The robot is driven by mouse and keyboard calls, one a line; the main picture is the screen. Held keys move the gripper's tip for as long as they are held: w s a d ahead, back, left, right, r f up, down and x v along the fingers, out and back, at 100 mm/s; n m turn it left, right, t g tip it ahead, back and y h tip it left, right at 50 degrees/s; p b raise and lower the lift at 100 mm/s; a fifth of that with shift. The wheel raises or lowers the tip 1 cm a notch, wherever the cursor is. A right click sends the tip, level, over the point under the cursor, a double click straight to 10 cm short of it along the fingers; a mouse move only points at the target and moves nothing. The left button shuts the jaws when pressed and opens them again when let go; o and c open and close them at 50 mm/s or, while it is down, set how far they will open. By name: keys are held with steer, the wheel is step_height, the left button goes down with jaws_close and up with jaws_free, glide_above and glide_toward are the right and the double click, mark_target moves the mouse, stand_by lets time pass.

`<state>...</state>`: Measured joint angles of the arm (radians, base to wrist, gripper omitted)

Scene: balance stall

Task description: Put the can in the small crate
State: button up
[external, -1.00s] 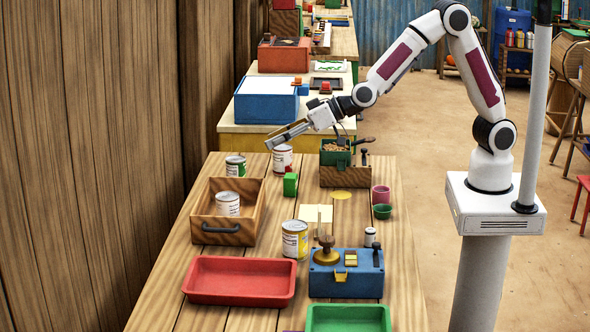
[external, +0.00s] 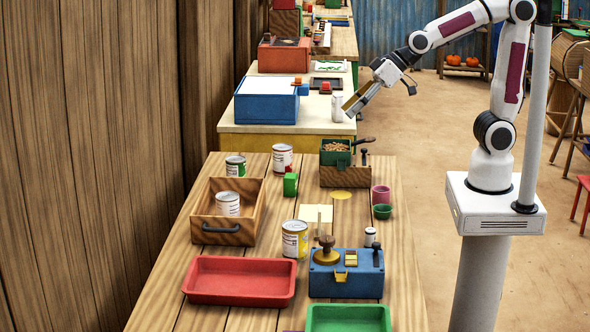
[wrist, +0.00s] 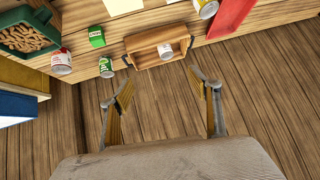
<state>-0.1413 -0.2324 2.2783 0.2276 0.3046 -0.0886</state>
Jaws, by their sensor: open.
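The small wooden crate (external: 245,236) with a dark handle stands at the left of the near table. A white-labelled can (external: 228,203) stands inside it; in the wrist view that can (wrist: 165,50) also shows within the crate (wrist: 150,41). My gripper (external: 350,110) is open and empty, raised well away from the crate, toward the far end of the table. In the wrist view the open fingers (wrist: 163,88) show with nothing between them. Other cans stand outside the crate: one green (external: 235,166), one red-labelled (external: 282,159), one yellow (external: 295,240).
A red tray (external: 240,282), a blue box (external: 345,277) and a green tray (external: 348,320) are at the table's near end. A green block (external: 290,184) and a wooden holder with a green bin (external: 335,154) stand farther back. A plank wall (external: 90,150) runs along the left.

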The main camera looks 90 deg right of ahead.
steer(key=s+d+f+g+h, duration=0.1)
steer(key=s+d, duration=0.3)
steer(key=s, duration=0.7)
steer(key=s+d+f+g+h, duration=0.1)
steer(key=s+d, duration=0.3)
steer(key=s, duration=0.7)
steer(key=shift+s+f+g, duration=0.15)
steer(key=shift+f+g, duration=0.35)
steer(key=shift+g, duration=0.2)
